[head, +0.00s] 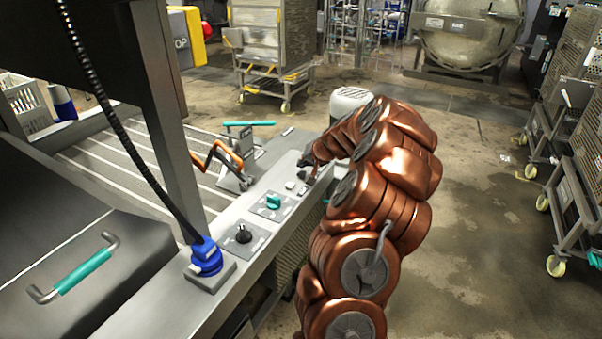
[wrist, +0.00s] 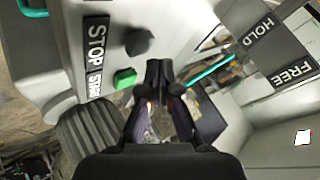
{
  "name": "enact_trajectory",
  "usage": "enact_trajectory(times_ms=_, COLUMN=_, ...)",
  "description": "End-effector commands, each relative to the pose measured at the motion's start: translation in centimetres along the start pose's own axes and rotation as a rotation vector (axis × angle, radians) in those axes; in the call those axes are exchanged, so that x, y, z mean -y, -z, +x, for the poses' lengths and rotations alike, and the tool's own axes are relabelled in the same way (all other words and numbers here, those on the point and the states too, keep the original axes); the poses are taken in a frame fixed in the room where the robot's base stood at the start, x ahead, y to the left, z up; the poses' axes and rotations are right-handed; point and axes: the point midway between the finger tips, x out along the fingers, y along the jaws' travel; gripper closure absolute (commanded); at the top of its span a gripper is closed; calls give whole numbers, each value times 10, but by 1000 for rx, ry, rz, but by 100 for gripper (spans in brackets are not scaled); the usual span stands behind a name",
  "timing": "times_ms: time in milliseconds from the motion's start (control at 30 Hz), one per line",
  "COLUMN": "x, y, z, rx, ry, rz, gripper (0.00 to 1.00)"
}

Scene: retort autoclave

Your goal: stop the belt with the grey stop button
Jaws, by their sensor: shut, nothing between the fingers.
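In the wrist view the dark grey stop button (wrist: 138,42) sits beside the STOP label (wrist: 96,42) on a light panel. A green button (wrist: 125,77) lies just below it, beside the START label. My gripper (wrist: 164,70) has its fingers together and empty. Its tips appear just right of the green button and below and right of the grey one; I cannot tell whether they touch the panel. In the head view my gripper (head: 309,176) is low over the far end of the control ledge (head: 222,268), and the stop button cannot be made out there.
A teal lever (wrist: 210,70) with HOLD and FREE labels is right of the fingers. The ledge also carries a teal knob (head: 273,201), a black knob (head: 243,236) and a blue fitting (head: 206,257). The slatted belt (head: 125,160) lies left. Wheeled racks (head: 575,150) stand right; floor between is clear.

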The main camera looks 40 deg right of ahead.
Motion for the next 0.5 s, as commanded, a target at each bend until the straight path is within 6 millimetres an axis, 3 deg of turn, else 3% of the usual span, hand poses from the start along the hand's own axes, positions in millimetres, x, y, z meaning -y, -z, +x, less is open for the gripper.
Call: enact_trajectory(times_ms=500, x=20, y=20, z=-28, rx=0, ry=0, rz=-1, gripper=100)
